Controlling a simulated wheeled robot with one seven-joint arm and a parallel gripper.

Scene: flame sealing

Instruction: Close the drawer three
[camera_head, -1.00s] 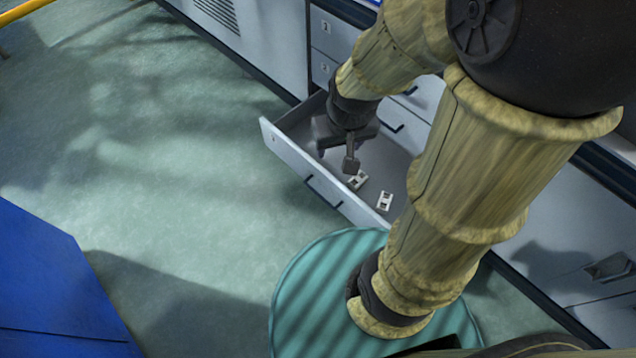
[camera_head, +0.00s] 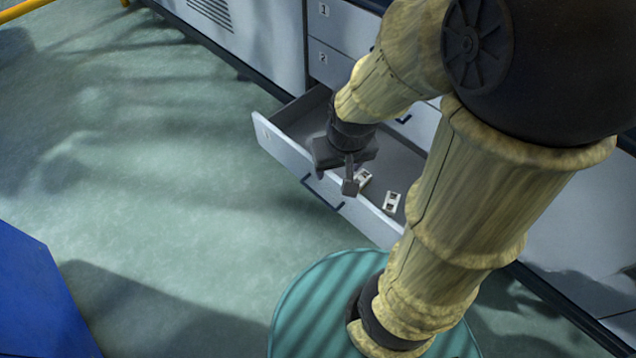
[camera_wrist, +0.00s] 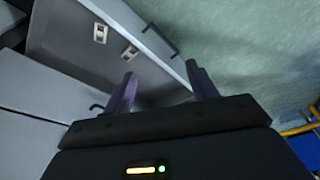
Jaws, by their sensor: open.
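The bottom drawer, drawer three (camera_head: 275,149), is pulled well out of the cabinet, and its grey inside shows. Its dark bar handle (camera_head: 322,192) is on the front panel; the handle also shows in the wrist view (camera_wrist: 160,40). My gripper (camera_head: 335,182) is open and empty, over the drawer's front edge near the handle. In the wrist view the two fingers (camera_wrist: 163,90) stand apart, with the drawer's front between or just beyond them. Whether a finger touches the drawer cannot be told. My arm hides part of the drawer's right side.
Two small white pieces, one by my gripper (camera_head: 364,180) and one further right (camera_head: 391,201), lie in the drawer. Closed drawers one (camera_head: 328,22) and two (camera_head: 328,62) are above. A blue object (camera_head: 35,300) stands lower left. The green floor before the drawer is clear.

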